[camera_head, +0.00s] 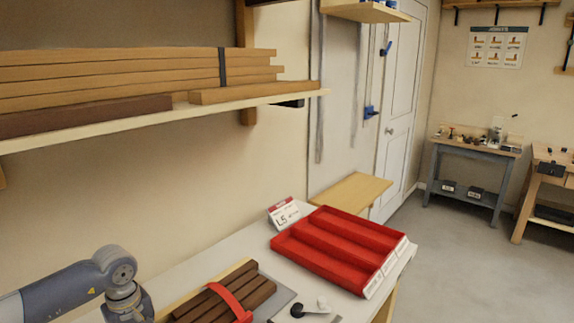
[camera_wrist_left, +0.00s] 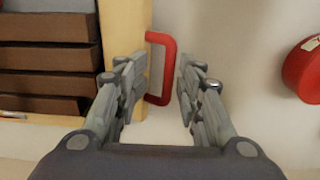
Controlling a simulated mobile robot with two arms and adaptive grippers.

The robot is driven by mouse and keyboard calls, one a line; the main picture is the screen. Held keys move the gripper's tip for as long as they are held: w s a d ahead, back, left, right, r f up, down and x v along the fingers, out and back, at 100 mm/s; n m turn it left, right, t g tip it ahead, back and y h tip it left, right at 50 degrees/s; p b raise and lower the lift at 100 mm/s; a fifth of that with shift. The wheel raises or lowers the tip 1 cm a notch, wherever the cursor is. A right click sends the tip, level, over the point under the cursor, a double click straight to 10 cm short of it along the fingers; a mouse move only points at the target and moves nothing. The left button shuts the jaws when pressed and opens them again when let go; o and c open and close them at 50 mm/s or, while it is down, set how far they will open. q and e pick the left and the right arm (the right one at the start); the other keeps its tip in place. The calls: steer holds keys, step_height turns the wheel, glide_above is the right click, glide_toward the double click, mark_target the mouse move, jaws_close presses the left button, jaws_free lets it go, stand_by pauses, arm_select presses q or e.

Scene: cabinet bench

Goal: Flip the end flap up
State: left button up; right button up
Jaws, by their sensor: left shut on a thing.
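In the left wrist view, a red U-shaped handle (camera_wrist_left: 169,72) stands out from the edge of a pale wooden board (camera_wrist_left: 132,22). My left gripper (camera_wrist_left: 159,76) has one finger on either side of this handle and is shut on it, though a gap shows beside the bar. I cannot tell for sure whether this board is the end flap. In the head view my left arm comes in at the lower left, and its gripper is below the picture. My right gripper is in neither view.
The bench (camera_head: 225,252) carries a red three-channel tray (camera_head: 340,243), a label card (camera_head: 285,213) and dark slats (camera_head: 258,292) under a red strap. Planks (camera_head: 130,75) lie on a shelf above. A red round object (camera_wrist_left: 303,72) sits right of the gripper.

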arm_select(q)
steer(key=shift+c, duration=0.8)
steer(key=o, duration=0.4)
steer(key=shift+r, duration=0.1)
steer(key=shift+w, duration=0.15)
step_height(320, 180, up, 9)
steer(key=p, duration=0.4)
steer(key=shift+p, duration=0.4)
